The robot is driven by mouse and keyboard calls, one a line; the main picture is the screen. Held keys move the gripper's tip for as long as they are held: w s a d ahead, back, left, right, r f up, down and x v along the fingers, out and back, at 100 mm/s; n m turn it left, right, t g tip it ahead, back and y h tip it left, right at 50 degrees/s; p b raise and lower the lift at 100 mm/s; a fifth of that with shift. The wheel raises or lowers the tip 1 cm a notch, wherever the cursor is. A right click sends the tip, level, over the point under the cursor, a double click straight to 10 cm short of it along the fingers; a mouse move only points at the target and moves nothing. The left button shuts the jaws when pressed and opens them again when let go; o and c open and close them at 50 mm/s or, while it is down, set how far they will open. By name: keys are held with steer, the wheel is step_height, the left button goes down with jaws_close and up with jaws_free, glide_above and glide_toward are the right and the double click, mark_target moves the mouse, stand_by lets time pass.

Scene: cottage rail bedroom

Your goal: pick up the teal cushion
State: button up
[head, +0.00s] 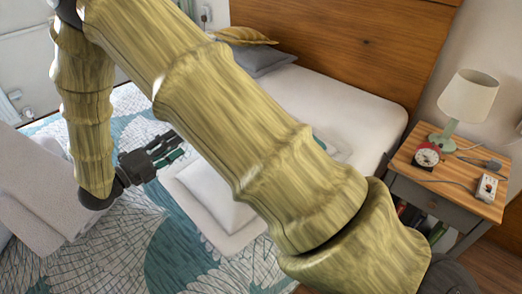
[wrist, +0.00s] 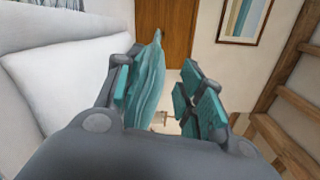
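The teal cushion (wrist: 146,88) shows almost edge-on in the wrist view, as a narrow, wrinkled shape with a pointed top. It appears between the two fingers of my gripper (wrist: 160,100), close to the left finger. A clear gap separates it from the right finger. I cannot tell whether it touches the left finger. The finger pads are also teal. In the head view my gripper (head: 172,146) is over the bed, pointing right. My arm hides much of the bed there; a small teal-green patch (head: 333,148) shows behind it, perhaps the cushion's edge.
A white pillow (head: 212,190) lies beside my gripper and fills the left of the wrist view (wrist: 65,78). Grey (head: 262,59) and yellow (head: 243,35) pillows lie by the headboard (head: 335,40). A nightstand (head: 440,175) with a lamp (head: 467,105) and clock (head: 427,155) stands right.

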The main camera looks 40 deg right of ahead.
steer(key=shift+d+f, duration=0.1)
steer(key=shift+f, duration=0.3)
steer(key=shift+w+d+p, duration=0.2)
steer(key=shift+w+d, duration=0.1)
steer(key=shift+d, duration=1.45)
steer(key=shift+w+d+p, duration=0.25)
steer(key=shift+w+d, duration=0.05)
steer(key=shift+d, duration=1.4)
steer(key=shift+w+d+p, duration=0.2)
steer(key=shift+w+d, duration=0.1)
steer(key=shift+d, duration=1.45)
jaws_close()
